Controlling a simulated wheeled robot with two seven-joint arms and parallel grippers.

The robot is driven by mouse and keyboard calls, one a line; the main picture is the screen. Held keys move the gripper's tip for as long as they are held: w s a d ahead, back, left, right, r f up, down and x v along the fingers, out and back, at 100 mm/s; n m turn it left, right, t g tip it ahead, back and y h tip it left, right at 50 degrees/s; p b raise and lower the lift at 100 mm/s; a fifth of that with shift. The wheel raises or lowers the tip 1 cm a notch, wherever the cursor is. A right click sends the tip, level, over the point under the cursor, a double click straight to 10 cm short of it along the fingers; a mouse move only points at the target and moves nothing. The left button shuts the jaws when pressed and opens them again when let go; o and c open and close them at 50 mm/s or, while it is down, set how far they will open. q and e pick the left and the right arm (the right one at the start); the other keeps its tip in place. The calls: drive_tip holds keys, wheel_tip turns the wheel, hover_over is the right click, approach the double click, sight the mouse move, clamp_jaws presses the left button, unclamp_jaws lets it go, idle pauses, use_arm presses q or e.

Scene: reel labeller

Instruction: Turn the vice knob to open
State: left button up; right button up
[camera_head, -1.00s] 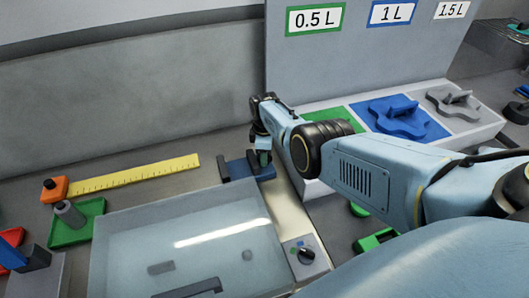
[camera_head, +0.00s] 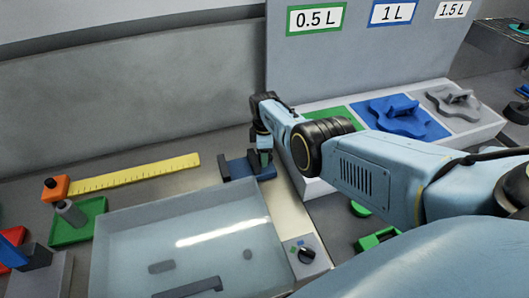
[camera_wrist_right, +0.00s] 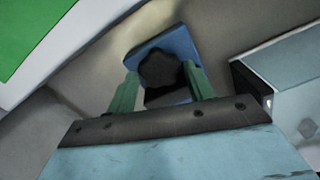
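The blue vice (camera_head: 238,169) with dark jaws stands on the bench behind the clear-lidded box in the head view. My right gripper (camera_head: 264,158) points down at the vice's right end. In the right wrist view, the vice's blue end (camera_wrist_right: 180,45) carries a dark lobed knob (camera_wrist_right: 160,70). The green fingers of my right gripper (camera_wrist_right: 161,80) lie on both sides of the knob, close against it, and seem to hold it. In the head view the knob is hidden by the gripper. My left gripper is not clearly in view.
The clear-lidded box (camera_head: 130,225) fills the front, with a dial panel (camera_head: 305,256) at its right. A yellow ruler (camera_head: 135,175) and a green tray (camera_head: 72,234) lie left. A white rack (camera_head: 488,125) with green, blue and grey sections stands right, beneath my right arm.

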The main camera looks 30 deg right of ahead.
drive_tip(key=shift+d+r, duration=0.1)
drive_tip(key=shift+r+p, duration=0.35)
drive_tip(key=shift+p, duration=0.1)
wheel_tip(320, 180, up, 5)
drive_tip(key=p, duration=0.3)
drive_tip(key=shift+f, duration=0.1)
wheel_tip(320, 180, up, 8)
drive_tip(key=p, duration=0.1)
drive_tip(key=shift+f+p, duration=0.2)
drive_tip(key=shift+p, duration=0.15)
